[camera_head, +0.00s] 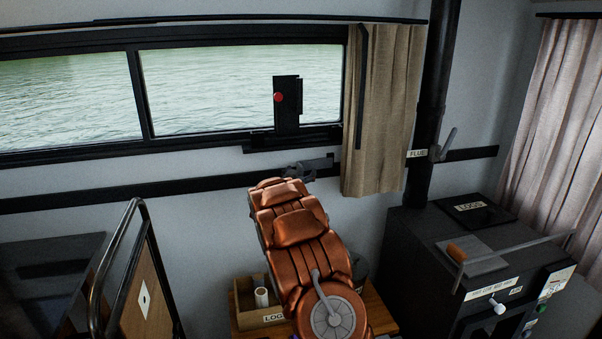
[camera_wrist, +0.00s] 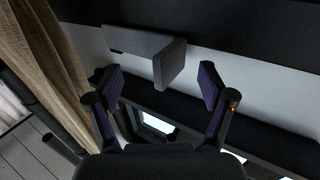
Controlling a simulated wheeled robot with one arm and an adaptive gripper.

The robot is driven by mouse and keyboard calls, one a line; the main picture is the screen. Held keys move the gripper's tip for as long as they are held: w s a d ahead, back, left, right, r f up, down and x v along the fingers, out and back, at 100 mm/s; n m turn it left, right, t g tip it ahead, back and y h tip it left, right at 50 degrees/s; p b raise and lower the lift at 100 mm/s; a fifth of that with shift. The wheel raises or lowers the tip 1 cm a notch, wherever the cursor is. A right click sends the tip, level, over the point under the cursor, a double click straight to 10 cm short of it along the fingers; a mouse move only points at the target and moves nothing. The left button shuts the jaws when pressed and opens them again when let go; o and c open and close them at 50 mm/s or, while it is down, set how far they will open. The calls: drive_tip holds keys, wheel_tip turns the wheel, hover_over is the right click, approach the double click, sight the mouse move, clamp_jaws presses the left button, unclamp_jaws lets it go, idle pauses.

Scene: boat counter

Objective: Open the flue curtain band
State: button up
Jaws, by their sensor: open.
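The tan curtain (camera_head: 385,110) hangs straight at the right end of the window, beside the black flue pipe (camera_head: 432,100). In the wrist view its cloth (camera_wrist: 50,65) fills the left side. A grey angled piece (camera_wrist: 168,64), with a flat plate and a tab, stands out from the wall just ahead of my gripper (camera_wrist: 160,88). I cannot tell for certain that this piece is the curtain band. My gripper is open, with its purple-padded fingers either side of the tab's line and nothing between them. In the head view my gripper (camera_head: 302,171) is left of the curtain, partly hidden by my arm.
A FLUE label (camera_head: 417,153) and a grey lever (camera_head: 443,146) are at the pipe. A black stove (camera_head: 410,245) stands below right. A black rail (camera_head: 120,196) runs along the wall under the window (camera_head: 210,85). A wooden logs box (camera_head: 245,305) sits low beside my arm.

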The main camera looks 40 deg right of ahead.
drive_tip(key=v, duration=1.1)
drive_tip(key=shift+a, duration=0.35)
drive_tip(key=shift+s+a, duration=0.1)
drive_tip(key=w+a+n+t+y, duration=0.2)
drive_tip(key=a+y, duration=0.3)
drive_tip(key=a, duration=0.4)
drive_tip(key=s+a+f+n+g+y, duration=0.25)
drive_tip(key=s+a+y, duration=0.2)
drive_tip(key=a, duration=0.75)
drive_tip(key=s+a+f+n+g+y, duration=0.1)
drive_tip(key=s+a+n+y, duration=0.3)
drive_tip(key=a, duration=0.7)
drive_tip(key=s+a+f+n+g+y, duration=0.15)
drive_tip(key=s+a, duration=0.25)
drive_tip(key=s, duration=0.4)
drive_tip(key=s+a+g+y, duration=0.15)
drive_tip(key=s+a, duration=0.25)
drive_tip(key=s, duration=0.4)
drive_tip(key=s+a+n+g+h, duration=0.1)
drive_tip(key=s+g, duration=0.5)
drive_tip(key=s, duration=1.6)
drive_tip(key=shift+s+a+r+n, duration=0.2)
drive_tip(key=shift+s+a+n, duration=0.05)
drive_tip(key=shift+n, duration=0.15)
drive_tip(key=shift+g, duration=0.25)
